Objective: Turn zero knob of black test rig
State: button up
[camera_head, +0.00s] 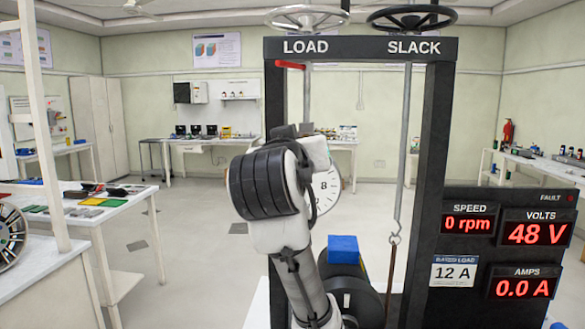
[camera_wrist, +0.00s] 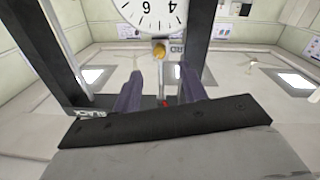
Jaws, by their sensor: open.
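The black test rig (camera_head: 436,130) stands right of centre in the head view, with a LOAD and SLACK crossbar. Its white dial (camera_head: 328,192) is partly hidden behind my arm. In the wrist view, which is upside down, the dial (camera_wrist: 150,14) is at the top edge. A small brass-yellow knob (camera_wrist: 159,50), seemingly the zero knob, sits just beside the dial's rim. My gripper (camera_wrist: 160,76) is open and empty. The knob appears between the fingers' lines, beyond their tips, with no contact visible. The head view hides the fingers and knob behind my arm.
Two handwheels (camera_head: 412,18) top the rig. A red lever (camera_head: 290,65) juts under the LOAD label. A hooked rod (camera_head: 401,160) hangs at right, near a blue block (camera_head: 343,249). The meter panel (camera_head: 500,250) reads 0 rpm, 48 V, 0.0 A. A cluttered table (camera_head: 85,215) stands left.

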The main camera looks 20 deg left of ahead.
jog(key=v, duration=0.6)
jog(key=shift+s, duration=0.15)
jog(key=shift+f, duration=0.1)
